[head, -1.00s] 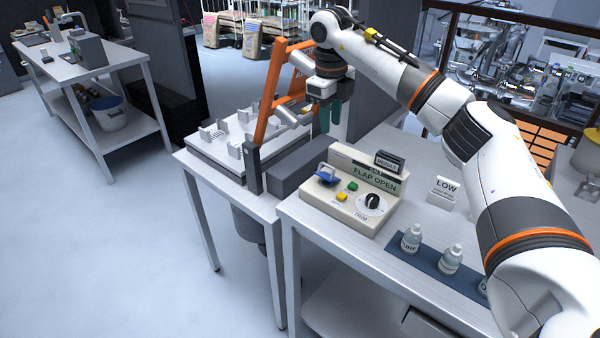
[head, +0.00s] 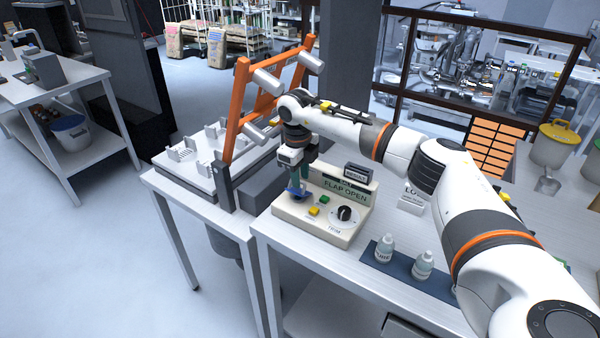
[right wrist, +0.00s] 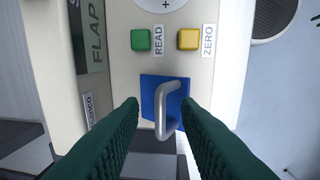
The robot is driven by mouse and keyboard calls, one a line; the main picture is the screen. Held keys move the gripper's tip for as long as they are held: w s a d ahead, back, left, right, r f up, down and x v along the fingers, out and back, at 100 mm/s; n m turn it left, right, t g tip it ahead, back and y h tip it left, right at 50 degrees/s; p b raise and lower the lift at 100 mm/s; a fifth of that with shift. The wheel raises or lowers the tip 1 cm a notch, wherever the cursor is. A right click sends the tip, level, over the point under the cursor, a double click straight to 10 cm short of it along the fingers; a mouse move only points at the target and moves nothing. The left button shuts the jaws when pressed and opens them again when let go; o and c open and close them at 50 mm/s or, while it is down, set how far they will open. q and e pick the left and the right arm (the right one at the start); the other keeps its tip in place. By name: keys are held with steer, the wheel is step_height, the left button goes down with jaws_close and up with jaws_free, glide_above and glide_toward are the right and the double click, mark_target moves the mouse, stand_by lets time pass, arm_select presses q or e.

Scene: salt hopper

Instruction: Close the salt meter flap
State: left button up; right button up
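The salt meter (head: 318,222) is a cream box on the near table, and its display (head: 345,190) reads "FLAP OPEN". Its blue flap (head: 291,193) is at the box's left end, partly hidden by my right gripper in the head view. In the right wrist view the blue flap (right wrist: 151,88) carries a grey bar handle (right wrist: 166,96). My right gripper (right wrist: 160,104) is open, with its green ridged fingers on either side of the handle and a gap visible to each. It points down at the flap in the head view (head: 298,186). My left gripper is out of view.
A green READ button (right wrist: 140,39) and a yellow ZERO button (right wrist: 188,39) sit close to the flap. A black dial (head: 345,213) is further right. An orange frame (head: 236,110) stands behind left. Small bottles (head: 385,248) stand on a blue mat at right.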

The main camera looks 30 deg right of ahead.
steer(key=shift+c, duration=0.8)
jaws_close()
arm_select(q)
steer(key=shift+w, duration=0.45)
